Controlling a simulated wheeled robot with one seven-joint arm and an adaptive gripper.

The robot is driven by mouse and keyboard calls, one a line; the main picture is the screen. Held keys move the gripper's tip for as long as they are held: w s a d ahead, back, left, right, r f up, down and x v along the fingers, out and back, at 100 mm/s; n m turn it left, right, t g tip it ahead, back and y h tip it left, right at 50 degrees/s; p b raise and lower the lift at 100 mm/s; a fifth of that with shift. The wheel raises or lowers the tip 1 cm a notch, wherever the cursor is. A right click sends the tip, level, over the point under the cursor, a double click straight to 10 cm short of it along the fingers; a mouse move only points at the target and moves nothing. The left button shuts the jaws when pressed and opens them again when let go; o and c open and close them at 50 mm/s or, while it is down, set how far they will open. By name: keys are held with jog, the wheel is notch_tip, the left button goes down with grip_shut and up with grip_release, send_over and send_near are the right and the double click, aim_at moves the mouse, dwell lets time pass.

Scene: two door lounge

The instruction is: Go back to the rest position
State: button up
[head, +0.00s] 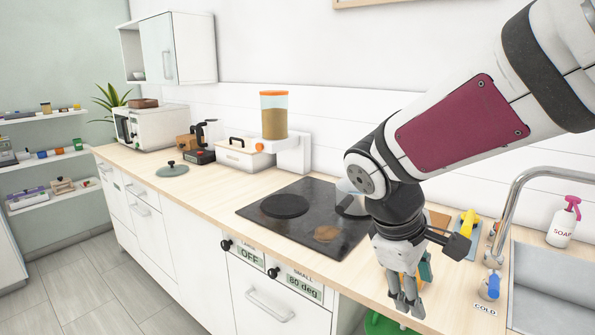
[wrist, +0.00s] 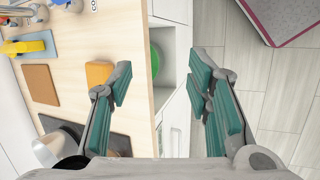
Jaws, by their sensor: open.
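My gripper (head: 408,292) hangs from my raised arm on the right of the head view, pointing down near the counter's front edge between the stove and the sink. In the wrist view my gripper (wrist: 165,105) is open, its teal finger pads wide apart with nothing between them. Below the gap the counter's front edge and a white cabinet front show. In the wrist view an orange block (wrist: 98,73) stands on the counter by the left finger, apart from the gap.
The black stove (head: 290,228) is left of my gripper, with a pan partly hidden behind my arm. The sink (head: 560,290), tap (head: 512,200) and soap bottle (head: 564,222) are to the right. A green thing (wrist: 154,62) sits in an open cabinet. The floor (head: 110,285) is clear at left.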

jog(key=s+r+m+t+y+p, duration=0.1)
jog(key=s+r+m+y, duration=0.1)
jog(key=s, duration=0.6)
jog(key=s+r+m+t+y+p, duration=0.1)
jog(key=s+r+m+y+p, duration=0.1)
jog(key=s+r+m, duration=0.3)
jog(key=s+m, duration=0.2)
jog(key=s, duration=0.2)
jog(key=shift+s+d+r+t+y, duration=0.2)
jog(key=shift+s+t+y, duration=0.1)
jog(key=shift+t, duration=0.1)
